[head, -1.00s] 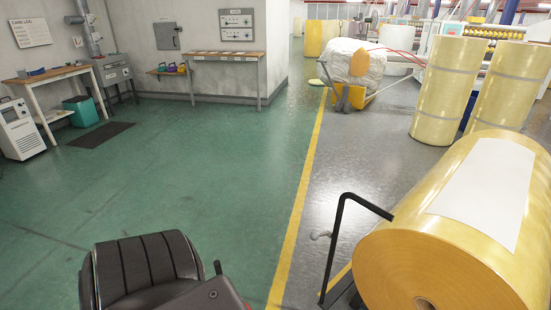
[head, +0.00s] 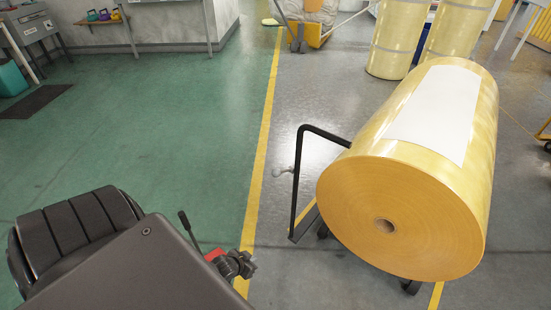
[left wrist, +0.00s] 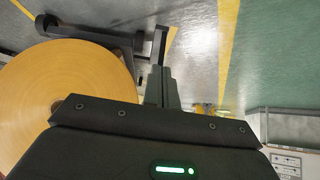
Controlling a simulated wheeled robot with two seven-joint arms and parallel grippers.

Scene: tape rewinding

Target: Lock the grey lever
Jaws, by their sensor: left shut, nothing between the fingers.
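The grey lever cannot be made out there. My right gripper is not in view.
A big yellow roll (head: 400,215) lies on a cart beside the bar; it also shows in the left wrist view (left wrist: 75,80). Upright yellow rolls (head: 402,40) stand behind. A yellow floor line (head: 258,150) runs left of the bar.

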